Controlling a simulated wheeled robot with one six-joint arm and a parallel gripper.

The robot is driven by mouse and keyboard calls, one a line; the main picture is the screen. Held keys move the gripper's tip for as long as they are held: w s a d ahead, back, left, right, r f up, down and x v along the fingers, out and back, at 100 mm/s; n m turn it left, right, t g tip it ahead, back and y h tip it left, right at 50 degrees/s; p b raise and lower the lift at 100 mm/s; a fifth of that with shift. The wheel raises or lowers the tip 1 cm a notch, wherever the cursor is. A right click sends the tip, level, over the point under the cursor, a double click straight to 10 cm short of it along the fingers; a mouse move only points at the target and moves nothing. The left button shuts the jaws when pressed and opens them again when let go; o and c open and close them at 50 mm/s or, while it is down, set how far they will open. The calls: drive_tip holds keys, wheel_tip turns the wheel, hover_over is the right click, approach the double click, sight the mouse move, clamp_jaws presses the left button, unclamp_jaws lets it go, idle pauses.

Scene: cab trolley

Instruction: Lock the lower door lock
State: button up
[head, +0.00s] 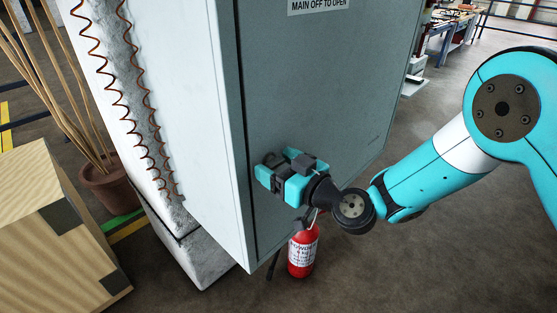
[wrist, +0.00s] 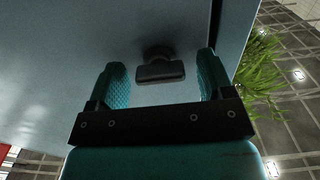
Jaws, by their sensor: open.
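The grey cabinet door (head: 310,90) appears closed in the head view. The lower door lock (wrist: 160,70) is a dark knob with a wide, flat grip, low on the door near its edge. In the wrist view the grip lies crosswise between my two fingers, with a gap on each side. My gripper (head: 286,168) is open in front of the door's lower left part, pointing at its face. In the head view my gripper largely hides the lock. I cannot tell from its look whether the lock is turned to locked.
A red fire extinguisher (head: 303,250) stands on the floor just below my wrist. A wooden crate (head: 50,225) and a potted plant (head: 105,185) are at the left. A sign (head: 318,5) is high on the door. Open floor lies to the right.

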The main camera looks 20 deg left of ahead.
drive_tip(key=shift+c, duration=0.2)
drive_tip(key=c, duration=0.9)
drive_tip(key=shift+m, duration=0.3)
drive_tip(key=m+b, duration=0.2)
drive_tip(key=m, duration=0.1)
drive_tip(key=shift+m, duration=0.3)
drive_tip(key=m+b, duration=0.1)
drive_tip(key=m, duration=0.3)
drive_tip(key=shift+m, duration=0.3)
drive_tip(key=m, duration=0.4)
drive_tip(key=shift+m+p, duration=0.85)
drive_tip(key=shift+m, duration=1.75)
